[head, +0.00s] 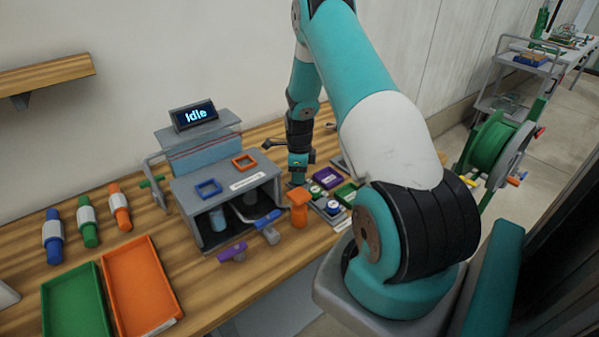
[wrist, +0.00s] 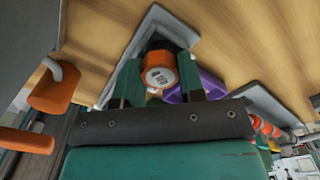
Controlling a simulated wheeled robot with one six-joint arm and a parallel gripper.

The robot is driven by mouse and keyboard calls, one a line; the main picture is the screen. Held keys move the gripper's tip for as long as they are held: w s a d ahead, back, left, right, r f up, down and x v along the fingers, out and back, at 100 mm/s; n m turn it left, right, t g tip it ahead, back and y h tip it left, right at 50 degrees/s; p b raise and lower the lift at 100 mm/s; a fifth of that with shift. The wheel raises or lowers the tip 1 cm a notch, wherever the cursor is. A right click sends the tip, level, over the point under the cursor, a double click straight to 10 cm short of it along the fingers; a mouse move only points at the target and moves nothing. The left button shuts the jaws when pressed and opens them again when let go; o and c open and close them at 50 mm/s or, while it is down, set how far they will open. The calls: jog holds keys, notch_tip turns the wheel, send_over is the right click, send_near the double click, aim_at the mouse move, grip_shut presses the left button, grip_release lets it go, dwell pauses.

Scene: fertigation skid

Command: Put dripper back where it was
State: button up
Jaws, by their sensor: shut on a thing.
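My gripper (wrist: 159,85) is shut on a round orange piece with a pale marked face (wrist: 160,72), which I take to be the dripper. It sits between the two green fingers. A grey angled edge (wrist: 178,24) surrounds it in the wrist view; I cannot tell whether the piece touches anything below. In the head view my gripper (head: 298,178) points down at the right end of the grey skid, beside the small coloured trays, and the held piece cannot be made out there.
A purple tray (head: 327,178) and a green tray (head: 346,193) lie close right of my gripper. An orange-topped fitting (head: 299,206) stands in front. Larger green (head: 77,303) and orange (head: 142,285) trays lie front left.

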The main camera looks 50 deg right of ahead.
jog(key=shift+f, duration=0.35)
jog(key=shift+f, duration=0.15)
jog(key=o, duration=1)
jog(key=shift+c, duration=0.2)
